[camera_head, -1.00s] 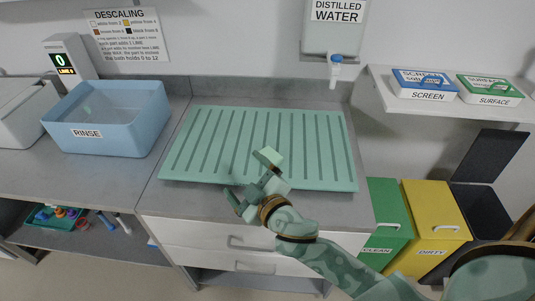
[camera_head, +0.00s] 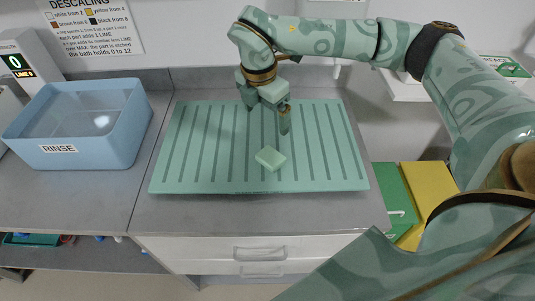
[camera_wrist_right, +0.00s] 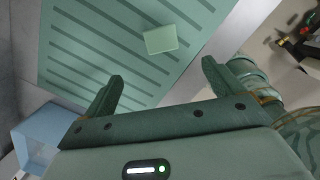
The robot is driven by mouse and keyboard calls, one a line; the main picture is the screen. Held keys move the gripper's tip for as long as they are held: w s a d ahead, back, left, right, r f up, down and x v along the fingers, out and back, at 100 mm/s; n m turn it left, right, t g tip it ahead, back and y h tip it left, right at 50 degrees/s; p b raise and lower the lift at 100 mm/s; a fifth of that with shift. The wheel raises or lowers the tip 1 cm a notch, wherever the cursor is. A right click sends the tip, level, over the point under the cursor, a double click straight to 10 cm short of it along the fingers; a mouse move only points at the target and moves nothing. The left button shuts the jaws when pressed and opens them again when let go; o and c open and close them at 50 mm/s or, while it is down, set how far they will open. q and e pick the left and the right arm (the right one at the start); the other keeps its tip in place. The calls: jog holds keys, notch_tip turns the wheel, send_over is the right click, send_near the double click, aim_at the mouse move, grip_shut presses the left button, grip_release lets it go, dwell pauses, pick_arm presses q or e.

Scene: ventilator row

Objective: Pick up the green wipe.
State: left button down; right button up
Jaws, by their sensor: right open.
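The green wipe (camera_head: 270,158) is a small, pale green, square pad. It lies on the ribbed green drying mat (camera_head: 335,178), near the middle. My right gripper (camera_head: 267,108) is open and empty above the mat, on the far side of the wipe, with its fingers pointing down. In the right wrist view the wipe (camera_wrist_right: 160,39) lies beyond the open fingertips (camera_wrist_right: 162,82), apart from them. My left gripper is out of view.
A blue RINSE tub (camera_head: 122,130) stands left of the mat, beside a display unit (camera_head: 22,62). Green (camera_head: 393,200) and yellow (camera_head: 428,190) bins stand below at right. A wall shelf (camera_head: 398,90) at right is largely hidden by my right arm.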

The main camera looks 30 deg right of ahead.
jog(key=b, duration=0.1)
send_over(271, 156)
jog(key=f, duration=0.9)
jog(key=shift+a+f, duration=0.3)
jog(key=shift+a, duration=0.1)
jog(key=f, duration=0.2)
jog(key=f+b, duration=0.1)
jog(key=f, duration=0.3)
jog(key=shift+d, duration=0.3)
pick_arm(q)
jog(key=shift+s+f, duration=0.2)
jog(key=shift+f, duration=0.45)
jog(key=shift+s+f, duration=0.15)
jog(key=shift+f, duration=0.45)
pick_arm(e)
jog(key=c, duration=1.1)
jog(key=shift+r, duration=0.1)
jog(key=shift+c, duration=0.2)
jog(key=shift+r, duration=0.25)
notch_tip(271, 156, up, 2)
jog(key=shift+w+r, duration=0.1)
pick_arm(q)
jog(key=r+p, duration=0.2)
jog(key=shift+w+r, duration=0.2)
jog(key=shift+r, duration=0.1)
pick_arm(e)
jog(key=s+a+r, duration=0.3)
jog(key=s+r, duration=0.7)
jog(key=s, duration=0.3)
jog(key=shift+s, duration=0.4)
